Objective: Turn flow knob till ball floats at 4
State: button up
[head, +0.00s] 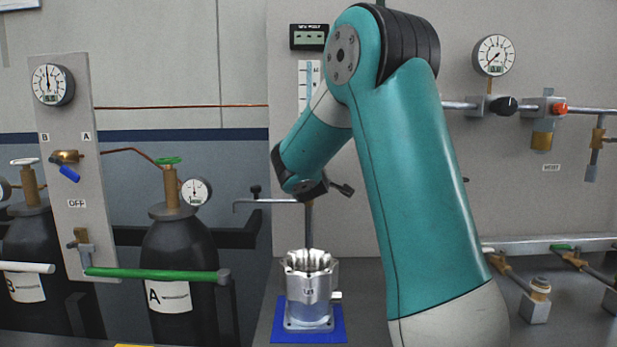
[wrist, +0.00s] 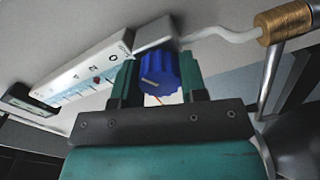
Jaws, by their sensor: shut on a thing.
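My gripper (wrist: 159,74) has its two green fingers on either side of the blue ribbed flow knob (wrist: 160,82) and is shut on it. A pale pointer mark shows on the knob's face. The knob sits at the end of the flowmeter (wrist: 90,72), a white scale with a blue tube, seen tilted in the wrist view. In the head view the flowmeter (head: 309,80) hangs on the grey wall panel; my arm hides its lower part, the knob and the gripper.
A dark display box (head: 309,37) sits above the flowmeter. A brass fitting (wrist: 284,22) with a pale hose is near the knob. A machined housing (head: 308,290) stands on a blue mat (head: 283,334) below my arm. Gas cylinder A (head: 180,260) stands to the left.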

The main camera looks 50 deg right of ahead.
jog(key=m+b, duration=0.4)
jog(key=shift+f+m+b, duration=0.3)
jog(key=shift+b, duration=0.05)
jog(key=m+b, duration=0.4)
jog(key=shift+r, duration=0.2)
jog(key=shift+m, duration=0.4)
jog(key=o, duration=0.9)
jog(key=shift+r, duration=0.1)
jog(key=shift+b+v, duration=1.35)
jog(key=shift+v, duration=7.4)
jog(key=shift+d, duration=0.1)
